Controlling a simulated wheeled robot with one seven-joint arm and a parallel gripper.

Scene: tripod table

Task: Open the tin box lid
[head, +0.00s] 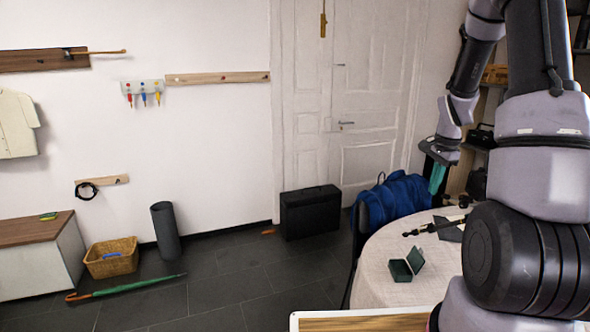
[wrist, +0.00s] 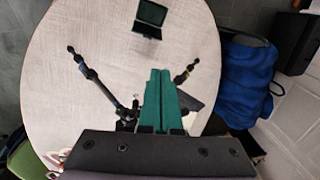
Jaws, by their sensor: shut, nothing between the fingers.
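The small green tin box (head: 401,271) stands on the round table. Its lid (head: 416,259) is raised and tilted back, and the dark inside shows. In the wrist view the tin box (wrist: 147,30) is at the top, beyond my fingertips, with a green panel standing up from a dark part. My gripper (wrist: 160,71) has two teal fingers pressed together with nothing between them. In the head view my gripper (head: 436,182) hangs above the table's far side, clear of the box. Nothing touches the box.
The round table (head: 385,243) has a pale cloth. A black tripod (head: 433,227) lies on it, with its legs (wrist: 97,80) spread on both sides below my fingers. A blue bag (head: 398,200) sits just beyond the table. The cloth around the box is clear.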

